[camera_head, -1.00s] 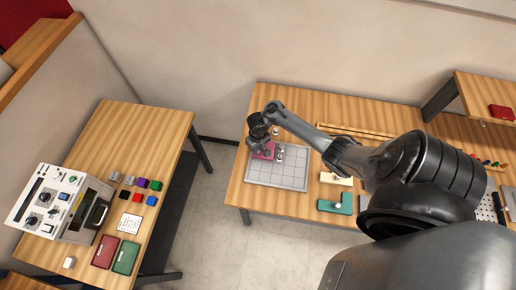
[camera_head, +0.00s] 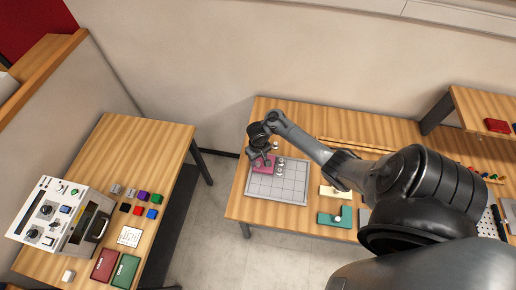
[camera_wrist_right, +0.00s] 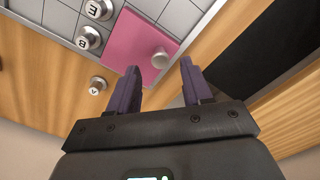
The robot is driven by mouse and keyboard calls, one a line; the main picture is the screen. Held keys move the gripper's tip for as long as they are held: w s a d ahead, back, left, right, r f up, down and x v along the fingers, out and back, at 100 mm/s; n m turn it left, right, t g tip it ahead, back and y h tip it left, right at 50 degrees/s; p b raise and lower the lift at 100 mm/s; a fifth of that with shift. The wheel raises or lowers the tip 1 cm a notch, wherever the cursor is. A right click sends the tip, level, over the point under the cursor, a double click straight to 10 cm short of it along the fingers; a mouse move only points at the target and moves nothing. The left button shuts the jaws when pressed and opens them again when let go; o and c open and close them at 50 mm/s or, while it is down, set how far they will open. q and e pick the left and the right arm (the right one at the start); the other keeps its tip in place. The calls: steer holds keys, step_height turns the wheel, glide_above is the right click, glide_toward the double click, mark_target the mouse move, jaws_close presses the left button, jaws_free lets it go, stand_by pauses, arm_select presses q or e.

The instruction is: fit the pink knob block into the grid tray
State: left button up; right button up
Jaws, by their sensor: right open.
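The pink knob block (camera_head: 261,170) lies at the far left corner of the grid tray (camera_head: 290,190). In the right wrist view the pink block (camera_wrist_right: 135,38) has a round metal knob (camera_wrist_right: 160,58) near its corner and covers the tray's corner. I cannot tell whether it sits flush in the tray (camera_wrist_right: 60,18). My right gripper (camera_head: 262,156) is over the block. In the wrist view its two dark fingers (camera_wrist_right: 160,70) are open and empty, one on each side of the line to the knob, apart from it. My left gripper is not in view.
Small metal letter knobs, such as one marked A (camera_wrist_right: 98,85), stand beside and on the tray. A green block (camera_head: 333,219) and a cream block (camera_head: 333,192) lie right of the tray. A left table (camera_head: 165,150) holds a white machine (camera_head: 45,215) and small coloured cubes.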

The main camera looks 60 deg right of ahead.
step_height(320, 180, up, 8)
steer(key=p, duration=0.4)
steer(key=s+a+r+n+t+h, duration=0.1)
steer(key=s+a+r+n, duration=0.15)
steer(key=a, duration=0.55)
steer(key=s+a+r+n+t+h, duration=0.1)
steer(key=a+r+n+t, duration=0.15)
steer(key=a, duration=0.45)
steer(key=s+a+r+n+y, duration=0.2)
steer(key=s+a+r, duration=0.6)
steer(key=r, duration=0.3)
steer(key=shift+a+r+n, duration=0.15)
steer(key=shift+a+n, duration=0.15)
steer(key=shift+a, duration=0.3)
steer(key=shift+s, duration=0.1)
